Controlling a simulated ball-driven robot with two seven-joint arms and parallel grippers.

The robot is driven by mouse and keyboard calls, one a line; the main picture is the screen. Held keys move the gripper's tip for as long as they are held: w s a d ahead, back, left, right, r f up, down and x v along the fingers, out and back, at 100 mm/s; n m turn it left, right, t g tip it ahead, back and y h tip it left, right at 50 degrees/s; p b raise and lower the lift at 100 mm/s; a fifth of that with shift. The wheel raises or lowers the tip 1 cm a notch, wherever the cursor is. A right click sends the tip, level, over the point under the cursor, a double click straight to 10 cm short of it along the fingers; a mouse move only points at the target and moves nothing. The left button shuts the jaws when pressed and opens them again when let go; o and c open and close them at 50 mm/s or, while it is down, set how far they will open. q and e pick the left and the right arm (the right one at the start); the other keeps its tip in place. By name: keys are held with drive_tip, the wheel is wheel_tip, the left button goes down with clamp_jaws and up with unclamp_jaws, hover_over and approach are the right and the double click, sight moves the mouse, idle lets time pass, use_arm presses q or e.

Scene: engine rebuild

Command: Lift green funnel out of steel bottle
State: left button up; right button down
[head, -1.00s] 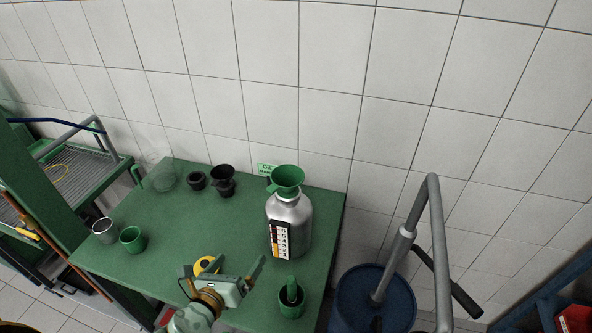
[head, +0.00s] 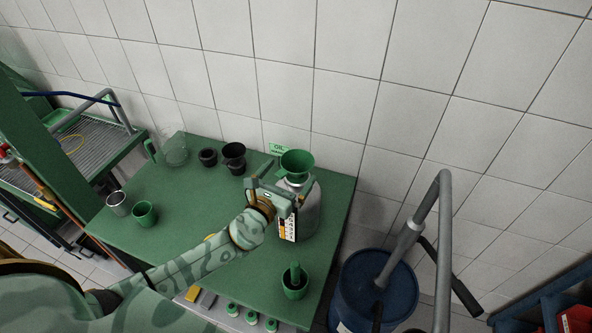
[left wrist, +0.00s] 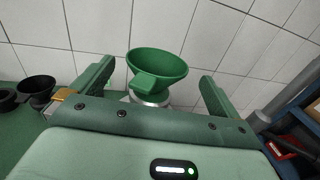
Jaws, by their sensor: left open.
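The green funnel (head: 297,161) sits upright in the mouth of the steel bottle (head: 309,215), which stands at the right of the green table. In the left wrist view the funnel (left wrist: 157,66) shows between my open fingers, with its tab towards me. A little of the bottle's neck (left wrist: 150,99) shows below it. My left gripper (head: 281,176) is open beside the bottle's top, just below the funnel's rim. In the left wrist view the left gripper (left wrist: 152,82) has a finger on each side of the funnel, apart from it. My right gripper is not in view.
On the green table (head: 190,205) stand a green cup (head: 144,213), a metal cup (head: 118,203), a clear jug (head: 174,149), black parts (head: 233,157) and a green pot (head: 295,282). A blue drum (head: 372,290) with a pump stands right. The tiled wall is behind.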

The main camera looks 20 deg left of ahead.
use_arm(q)
drive_tip(key=w, duration=0.4)
drive_tip(key=shift+f, duration=0.1)
drive_tip(key=shift+s, duration=0.15)
drive_tip(key=shift+c, duration=0.9)
drive_tip(key=c, duration=0.8)
drive_tip(key=shift+c, duration=0.2)
